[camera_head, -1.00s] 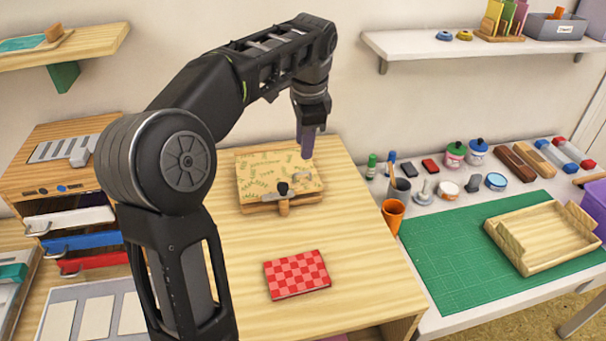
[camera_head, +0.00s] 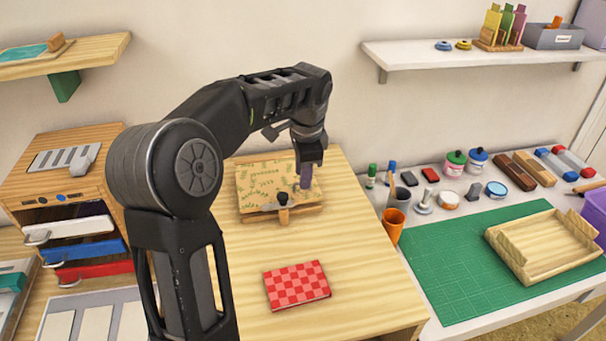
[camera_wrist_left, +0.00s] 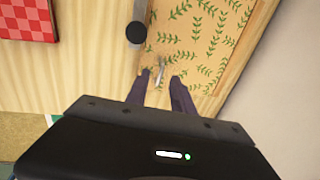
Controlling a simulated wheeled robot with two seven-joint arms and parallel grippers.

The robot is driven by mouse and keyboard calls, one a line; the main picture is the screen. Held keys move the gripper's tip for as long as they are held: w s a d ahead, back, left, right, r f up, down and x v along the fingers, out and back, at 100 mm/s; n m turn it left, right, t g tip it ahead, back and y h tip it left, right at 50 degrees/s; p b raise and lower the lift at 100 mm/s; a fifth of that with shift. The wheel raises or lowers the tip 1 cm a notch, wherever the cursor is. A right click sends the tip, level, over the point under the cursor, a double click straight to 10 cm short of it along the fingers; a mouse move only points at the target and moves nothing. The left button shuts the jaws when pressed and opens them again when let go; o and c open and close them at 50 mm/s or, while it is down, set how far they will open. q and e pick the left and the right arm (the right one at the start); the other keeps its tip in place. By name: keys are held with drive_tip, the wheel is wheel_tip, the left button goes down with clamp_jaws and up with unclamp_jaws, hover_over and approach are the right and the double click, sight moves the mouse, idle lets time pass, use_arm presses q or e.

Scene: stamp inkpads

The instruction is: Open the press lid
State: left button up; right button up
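The press (camera_head: 248,217) is a wooden box on the table, with a leaf-patterned lid (camera_head: 262,180) lying flat and shut. A black-knobbed latch (camera_head: 283,199) sits at its front edge; the knob also shows in the left wrist view (camera_wrist_left: 136,32). My left gripper (camera_head: 306,186) points down at the right part of the lid. In the left wrist view its two fingers (camera_wrist_left: 160,76) are apart, on either side of a small metal handle (camera_wrist_left: 161,66) on the lid. Whether they touch it I cannot tell. My right gripper is not in view.
A red checkered book (camera_head: 297,285) lies in front of the press. Bare table surrounds both. On the right are an orange cup (camera_head: 393,225), a green mat (camera_head: 440,262) and a wooden tray (camera_head: 545,248). Drawers (camera_head: 85,248) stand at left.

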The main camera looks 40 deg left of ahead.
use_arm(q)
drive_tip(key=shift+a+f, duration=0.1)
drive_tip(key=shift+f, duration=0.35)
drive_tip(key=shift+c, duration=0.2)
clamp_jaws()
idle(1.0)
